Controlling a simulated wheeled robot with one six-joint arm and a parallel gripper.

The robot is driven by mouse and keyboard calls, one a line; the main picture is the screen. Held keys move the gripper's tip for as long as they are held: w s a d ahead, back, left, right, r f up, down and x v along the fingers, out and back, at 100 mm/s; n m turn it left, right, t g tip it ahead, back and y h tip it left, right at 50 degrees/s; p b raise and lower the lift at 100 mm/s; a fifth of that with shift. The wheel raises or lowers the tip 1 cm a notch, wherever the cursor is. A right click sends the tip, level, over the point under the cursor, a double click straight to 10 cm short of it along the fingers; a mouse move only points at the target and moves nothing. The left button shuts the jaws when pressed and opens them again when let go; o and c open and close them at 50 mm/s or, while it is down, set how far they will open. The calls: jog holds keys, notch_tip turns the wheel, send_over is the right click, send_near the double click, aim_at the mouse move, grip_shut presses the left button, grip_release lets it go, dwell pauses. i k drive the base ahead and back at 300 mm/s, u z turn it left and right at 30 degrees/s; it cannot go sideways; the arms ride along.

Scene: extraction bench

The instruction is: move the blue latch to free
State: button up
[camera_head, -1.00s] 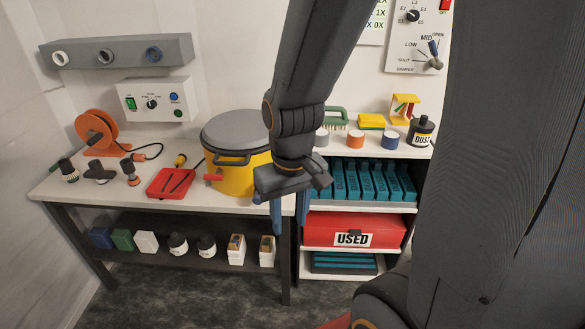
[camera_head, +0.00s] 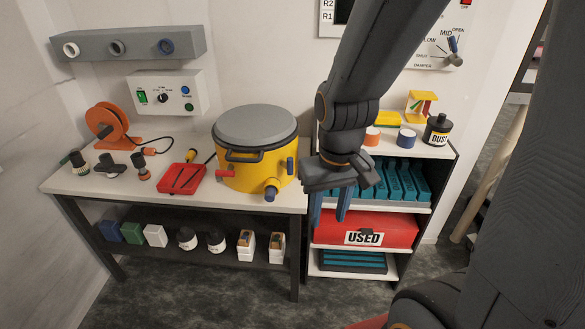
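The yellow drum (camera_head: 240,176) with a grey lid (camera_head: 256,125) stands on the bench top. An upright blue piece, which looks like the blue latch (camera_head: 291,166), is on the drum's right side. A red latch (camera_head: 226,174) is on its left side. A yellow spout with a blue end (camera_head: 271,189) sticks out at the lower front. My gripper (camera_head: 329,213) hangs to the right of the drum, in front of the shelf unit. Its two blue fingers point down, apart, with nothing seen between them. It does not appear to touch the latch.
The shelf unit (camera_head: 452,156) holds teal cartridges (camera_head: 397,180) and a red bin marked USED (camera_head: 400,232). A black dust bottle (camera_head: 438,131) stands on top. A red tray (camera_head: 181,179) and an orange reel (camera_head: 107,122) lie left on the bench (camera_head: 100,183).

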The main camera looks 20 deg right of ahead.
aim_at(288, 166)
jog(key=k, duration=1.3)
jog(key=u, duration=0.3)
jog(key=i, duration=0.7)
jog(key=u, duration=0.2)
